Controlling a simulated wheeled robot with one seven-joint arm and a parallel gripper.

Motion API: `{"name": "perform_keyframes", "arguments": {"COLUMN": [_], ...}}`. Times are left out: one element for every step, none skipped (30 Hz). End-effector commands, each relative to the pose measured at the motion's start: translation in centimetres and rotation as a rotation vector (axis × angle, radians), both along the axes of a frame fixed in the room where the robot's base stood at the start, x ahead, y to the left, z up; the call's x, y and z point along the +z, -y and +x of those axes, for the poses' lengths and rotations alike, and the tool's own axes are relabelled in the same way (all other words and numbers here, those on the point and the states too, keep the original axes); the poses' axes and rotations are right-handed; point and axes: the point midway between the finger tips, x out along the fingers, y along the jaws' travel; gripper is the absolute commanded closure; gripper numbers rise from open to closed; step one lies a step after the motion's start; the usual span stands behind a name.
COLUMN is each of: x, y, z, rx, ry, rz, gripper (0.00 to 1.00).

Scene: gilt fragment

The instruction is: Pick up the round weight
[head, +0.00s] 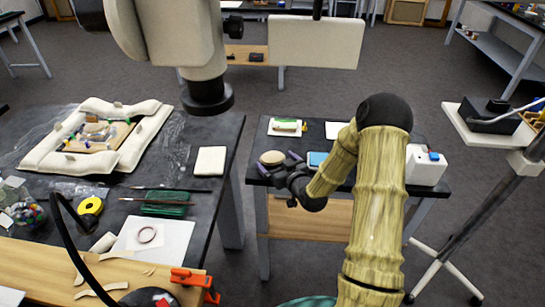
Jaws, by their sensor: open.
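A round tan, disc-like object (271,157), which looks like the round weight, lies near the left edge of the small black table (285,131). My gripper (280,164) is open at the end of my arm, right beside the disc on its near right side. One dark fingertip shows to the right of the disc and one at its near left. The frame does not show clearly whether the fingers touch it. Nothing is seen held in the gripper.
On the small table are a white pad with a green item (286,126), a blue item (317,159) and a white box (426,165). A larger workbench (219,172) with a padded frame and tools stands left, across a gap. A lamp head (207,95) hangs above.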

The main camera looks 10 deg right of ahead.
Motion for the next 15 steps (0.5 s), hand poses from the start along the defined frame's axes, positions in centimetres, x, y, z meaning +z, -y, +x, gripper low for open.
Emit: {"name": "perform_keyframes", "arguments": {"x": [-0.07, -0.10, -0.15, -0.19, -0.21, -0.24, -0.23, -0.24, -0.24, -0.24, -0.24, -0.24, -0.24, -0.23, -0.24], "y": [-0.18, -0.22, -0.26, -0.29, -0.30, -0.30, -0.30, -0.30, -0.29, -0.29, -0.29, -0.29, -0.29, -0.29, -0.29], "z": [0.54, 0.78, 0.96, 1.03, 1.07, 1.07, 1.06, 1.05, 1.04, 1.04, 1.04, 1.03, 1.03, 1.04, 1.03], "rx": [0.000, 0.000, 0.000, 0.000, 0.000, 0.000, 0.000, 0.000, 0.000, 0.000, 0.000, 0.000, 0.000, 0.000, 0.000], "ry": [0.000, 0.000, 0.000, 0.000, 0.000, 0.000, 0.000, 0.000, 0.000, 0.000, 0.000, 0.000, 0.000, 0.000, 0.000], "rz": [0.001, 0.000, 0.000, 0.000, 0.000, 0.000, 0.000, 0.000, 0.000, 0.000, 0.000, 0.000, 0.000, 0.000, 0.000], "gripper": [0.03, 0.03, 0.03, 0.03, 0.03, 0.03, 0.03, 0.03, 0.03, 0.03, 0.03, 0.03, 0.03, 0.03, 0.03]}}
